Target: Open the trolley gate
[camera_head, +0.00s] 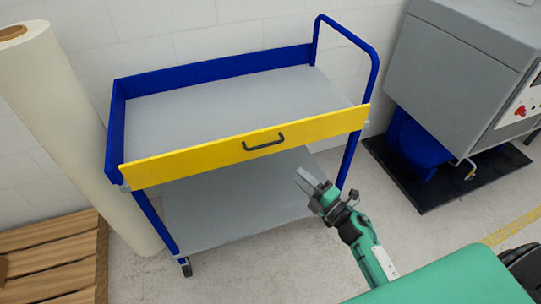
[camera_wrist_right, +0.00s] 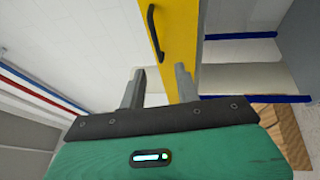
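The trolley (camera_head: 115,135) has a blue frame with grey upper and lower shelves. Its yellow gate (camera_head: 200,161) stands upright along the front of the upper shelf. A dark handle (camera_head: 264,143) sits at the gate's middle; it also shows in the right wrist view (camera_wrist_right: 154,32). My right gripper (camera_head: 308,180) is in front of the trolley, below and to the right of the handle, and apart from it. In the right wrist view its two fingers (camera_wrist_right: 158,84) are spread with nothing between them that they hold. My left gripper is in neither view.
A grey machine (camera_head: 460,70) stands on a black mat (camera_head: 440,185) at the right. The floor in front of the trolley is clear. A white wall is behind.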

